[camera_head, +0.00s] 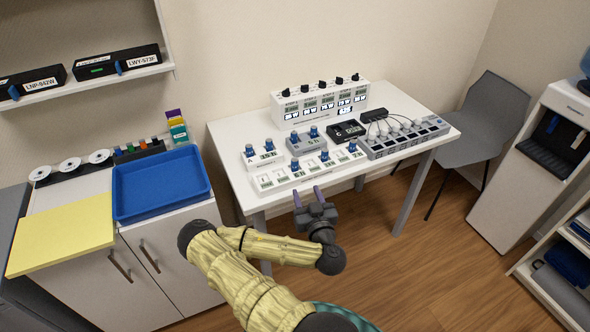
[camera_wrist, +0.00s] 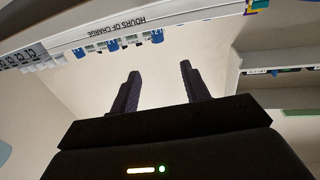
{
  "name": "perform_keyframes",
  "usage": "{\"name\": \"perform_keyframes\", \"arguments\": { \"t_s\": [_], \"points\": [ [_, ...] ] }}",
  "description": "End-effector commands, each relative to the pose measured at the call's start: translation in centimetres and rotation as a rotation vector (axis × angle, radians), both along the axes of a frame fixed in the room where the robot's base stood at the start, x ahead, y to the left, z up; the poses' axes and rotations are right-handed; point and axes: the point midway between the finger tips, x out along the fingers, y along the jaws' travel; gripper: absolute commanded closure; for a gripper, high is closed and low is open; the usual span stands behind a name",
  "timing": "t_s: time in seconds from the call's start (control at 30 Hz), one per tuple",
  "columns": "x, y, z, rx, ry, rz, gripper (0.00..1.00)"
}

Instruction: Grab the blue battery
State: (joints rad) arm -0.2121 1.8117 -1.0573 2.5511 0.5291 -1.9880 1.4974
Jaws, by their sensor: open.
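Several small blue cylinders that look like batteries stand in white and grey units on the white table in the head view. One blue cylinder (camera_head: 269,145) is in the left white unit, and another (camera_head: 324,155) is in the long front unit (camera_head: 263,184). I cannot tell which one is the task's battery. My gripper (camera_head: 307,192) is open and empty, in front of the table's near edge and apart from the units. In the wrist view its two fingers (camera_wrist: 160,82) are spread with nothing between them. Blue pieces (camera_wrist: 157,36) show beyond them, along a panel lettered "HOURS OF CHARGE" (camera_wrist: 114,27).
A white display unit (camera_head: 319,99) stands at the table's back, and a grey unit with cables (camera_head: 405,138) at its right. A blue tray (camera_head: 160,185) lies on the left cabinet, near small coloured cylinders (camera_head: 130,148). A grey chair (camera_head: 488,115) stands right of the table.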

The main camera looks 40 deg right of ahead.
Motion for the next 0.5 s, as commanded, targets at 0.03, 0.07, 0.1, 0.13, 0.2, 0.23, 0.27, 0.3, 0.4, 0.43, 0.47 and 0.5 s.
{"name": "perform_keyframes", "arguments": {
  "t_s": [0.03, 0.07, 0.1, 0.13, 0.2, 0.23, 0.27, 0.3, 0.4, 0.43, 0.47, 0.5],
  "points": [
    [0.3, -0.1, -0.4, -0.001, -0.004, -0.001, 0.54],
    [0.4, -0.2, -0.5, 0.0, -0.003, -0.001, 0.54],
    [0.7, -0.3, -0.4, -0.002, -0.004, -0.001, 0.54],
    [0.8, -0.4, -0.4, -0.001, -0.004, -0.001, 0.54],
    [0.9, -0.6, -0.1, 0.004, -0.003, -0.007, 0.54],
    [1.0, -0.7, -0.1, 0.005, -0.001, -0.009, 0.54],
    [1.1, -0.7, -0.2, 0.006, -0.001, -0.011, 0.54],
    [1.2, -0.8, -0.2, 0.007, 0.0, -0.012, 0.54],
    [1.5, -1.0, -0.3, 0.008, 0.002, -0.014, 0.54],
    [1.6, -1.0, -0.3, 0.009, 0.003, -0.014, 0.54],
    [1.7, -1.1, -0.3, 0.009, 0.003, -0.015, 0.54],
    [1.8, -1.1, -0.3, 0.01, 0.002, -0.014, 0.54]
  ]
}}
